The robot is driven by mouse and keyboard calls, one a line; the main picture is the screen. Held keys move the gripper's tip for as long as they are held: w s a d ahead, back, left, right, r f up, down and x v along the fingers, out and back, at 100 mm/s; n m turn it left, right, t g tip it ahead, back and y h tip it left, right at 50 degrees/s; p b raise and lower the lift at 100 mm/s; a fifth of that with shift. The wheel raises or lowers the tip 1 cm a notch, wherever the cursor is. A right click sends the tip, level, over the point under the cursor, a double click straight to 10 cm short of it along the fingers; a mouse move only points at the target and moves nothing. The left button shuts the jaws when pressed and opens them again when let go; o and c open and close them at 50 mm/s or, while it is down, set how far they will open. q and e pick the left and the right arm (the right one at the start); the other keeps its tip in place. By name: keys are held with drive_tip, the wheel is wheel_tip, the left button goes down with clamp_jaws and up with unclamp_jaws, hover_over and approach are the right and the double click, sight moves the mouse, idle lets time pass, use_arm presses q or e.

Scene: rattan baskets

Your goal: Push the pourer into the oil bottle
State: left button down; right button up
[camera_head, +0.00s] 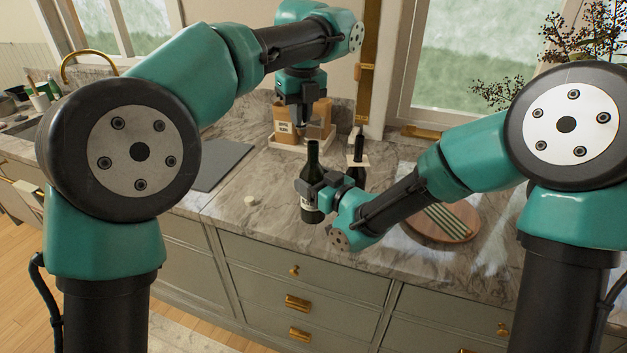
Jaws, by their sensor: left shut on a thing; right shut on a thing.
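The dark oil bottle (312,160) is upright near the front edge of the counter, with a pale label low on its body. My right gripper (311,190) is shut around the bottle's body from the right. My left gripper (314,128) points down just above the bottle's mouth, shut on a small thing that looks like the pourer. The pourer is mostly hidden by the fingers and too small to make out. I cannot tell whether it touches the bottle's mouth.
A second dark bottle (357,150) stands just right of the oil bottle. Behind are labelled canisters (284,127) on a white tray. A grey board (207,165) lies left, a small pale piece (251,200) nearer. A round wooden board (466,228) is at right.

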use_arm(q)
drive_tip(key=d+r+m, duration=0.1)
drive_tip(key=s+r+m, duration=0.1)
drive_tip(key=s+d+r+m, duration=0.1)
drive_tip(key=r, duration=0.1)
drive_tip(key=shift+d+r+m, duration=0.1)
drive_tip(key=shift+d+m, duration=0.2)
drive_tip(key=shift+f, duration=2.05)
drive_tip(key=shift+f, duration=0.85)
drive_tip(key=shift+f, duration=0.6)
drive_tip(key=c, duration=1.1)
unclamp_jaws()
